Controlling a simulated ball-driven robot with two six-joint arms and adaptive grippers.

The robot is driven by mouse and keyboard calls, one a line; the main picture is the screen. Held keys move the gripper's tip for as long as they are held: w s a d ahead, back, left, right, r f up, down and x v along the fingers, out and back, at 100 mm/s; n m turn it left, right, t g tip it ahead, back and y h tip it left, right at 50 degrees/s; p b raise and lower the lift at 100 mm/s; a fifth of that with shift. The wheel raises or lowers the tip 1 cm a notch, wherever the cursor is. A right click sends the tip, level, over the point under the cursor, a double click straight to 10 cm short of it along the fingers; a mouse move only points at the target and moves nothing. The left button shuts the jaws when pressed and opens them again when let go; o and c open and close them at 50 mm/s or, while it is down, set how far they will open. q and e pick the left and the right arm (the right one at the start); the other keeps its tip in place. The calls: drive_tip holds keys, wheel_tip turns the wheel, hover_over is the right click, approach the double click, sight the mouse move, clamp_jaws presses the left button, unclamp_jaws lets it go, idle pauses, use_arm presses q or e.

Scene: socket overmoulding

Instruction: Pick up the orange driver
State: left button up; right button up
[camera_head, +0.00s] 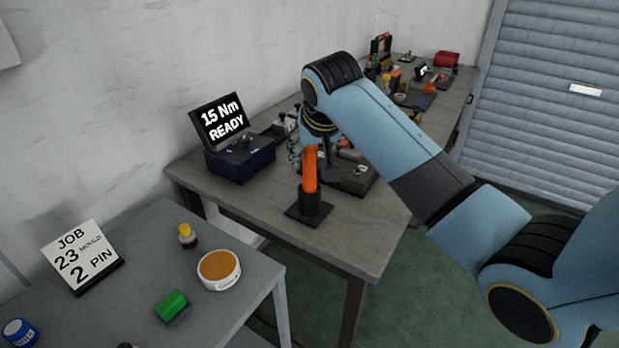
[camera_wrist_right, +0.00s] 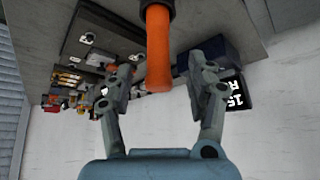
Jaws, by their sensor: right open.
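The orange driver (camera_head: 310,168) stands upright in a black holder (camera_head: 309,205) on the grey workbench (camera_head: 355,235). My right gripper (camera_head: 314,166) is at the driver's handle, partly hidden behind it in the head view. In the right wrist view, the orange handle (camera_wrist_right: 158,48) runs between the two spread fingers of the right gripper (camera_wrist_right: 159,78). Gaps show on both sides of the handle, and the jaws hold nothing. My left gripper is not in view.
A dark blue box with a screen reading "15 Nm READY" (camera_head: 222,124) stands left of the driver. A dark fixture plate (camera_head: 352,182) lies to the right. A nearer grey table (camera_head: 130,225) holds a job sign (camera_head: 80,258) and small containers. The bench's front corner is clear.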

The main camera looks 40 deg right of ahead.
sight(311, 156)
drive_tip(key=shift+x, duration=3.15)
drive_tip(key=shift+w+d+r, duration=0.1)
drive_tip(key=shift+r, duration=0.05)
clamp_jaws()
